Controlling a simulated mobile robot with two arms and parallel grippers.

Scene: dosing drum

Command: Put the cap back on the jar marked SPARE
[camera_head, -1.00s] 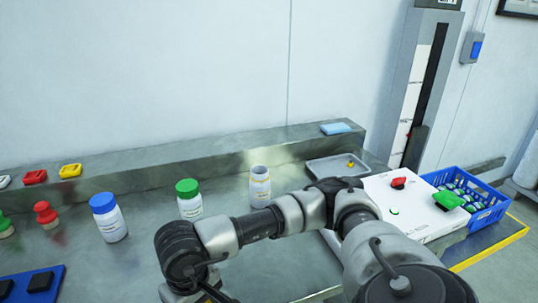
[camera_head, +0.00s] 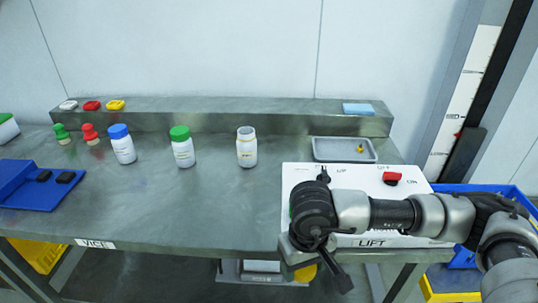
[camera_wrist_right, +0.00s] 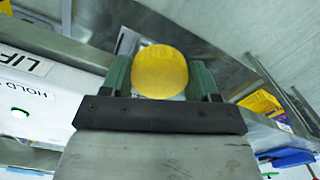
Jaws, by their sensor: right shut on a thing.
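An uncapped white jar (camera_head: 246,148) stands upright on the bench, its mouth open; its label is too small to read. A white jar with a green cap (camera_head: 181,148) and one with a blue cap (camera_head: 122,145) stand to its left. My right gripper (camera_wrist_right: 160,78) is shut on a round yellow cap (camera_wrist_right: 160,70), gripped between its two green-sided fingers. In the head view the cap (camera_head: 304,274) shows partly behind my wrist, low before the bench's front edge, right of and well apart from the open jar. My left gripper is not in view.
A white LIFT box (camera_head: 345,178) with a red switch (camera_head: 392,178) is beside my right arm. Behind it is a grey tray (camera_head: 325,150) with a small yellow item. A blue vice (camera_head: 35,190) sits at left. The bench before the jars is clear.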

